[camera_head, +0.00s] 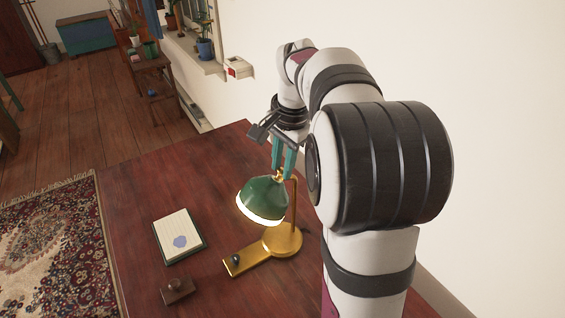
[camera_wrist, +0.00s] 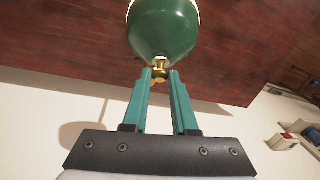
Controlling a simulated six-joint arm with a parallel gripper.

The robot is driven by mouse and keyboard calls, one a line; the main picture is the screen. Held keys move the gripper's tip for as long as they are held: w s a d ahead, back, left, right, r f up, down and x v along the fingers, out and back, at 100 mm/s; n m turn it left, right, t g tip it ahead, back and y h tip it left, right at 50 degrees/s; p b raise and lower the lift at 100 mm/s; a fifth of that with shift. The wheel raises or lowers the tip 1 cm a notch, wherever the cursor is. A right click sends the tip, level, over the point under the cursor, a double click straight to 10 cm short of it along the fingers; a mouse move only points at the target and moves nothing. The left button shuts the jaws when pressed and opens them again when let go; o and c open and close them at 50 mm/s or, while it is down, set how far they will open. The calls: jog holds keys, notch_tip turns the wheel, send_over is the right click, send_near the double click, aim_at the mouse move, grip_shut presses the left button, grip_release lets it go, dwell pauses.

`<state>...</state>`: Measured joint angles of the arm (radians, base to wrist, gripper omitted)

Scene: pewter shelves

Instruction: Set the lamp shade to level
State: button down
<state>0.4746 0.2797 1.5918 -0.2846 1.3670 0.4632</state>
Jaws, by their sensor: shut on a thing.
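A desk lamp with a green shade (camera_head: 263,198) and a brass base (camera_head: 284,240) stands on the dark red wooden desk. The shade is lit and tilted, its bright rim facing down and to the left. A small brass knob (camera_wrist: 160,73) sticks out of the shade's top. My gripper (camera_head: 284,172), with teal fingers, reaches down from above and is shut on this knob. In the wrist view the fingertips (camera_wrist: 160,76) close around the knob, and the green shade (camera_wrist: 163,32) lies just beyond. The lamp's arm is partly hidden behind the shade.
A notepad with a blue mark (camera_head: 179,236) and a small brown block (camera_head: 178,290) lie on the desk (camera_head: 135,200), left of the lamp. The white wall rises close on the right. The desk's left back area is clear.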

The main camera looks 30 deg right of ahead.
jog(key=shift+r, duration=0.1)
dwell(0.6)
jog(key=a+h, duration=0.1)
jog(key=h, duration=0.2)
jog(key=shift+a, duration=0.15)
jog(key=shift+a+f+n+h, duration=0.2)
jog(key=shift+a+h, duration=0.1)
jog(key=shift+h, duration=0.65)
jog(key=shift+a+f+n+h, duration=0.1)
jog(key=shift+a+f+h, duration=0.15)
jog(key=shift+h, duration=0.7)
jog(key=c, duration=0.7)
grip_release()
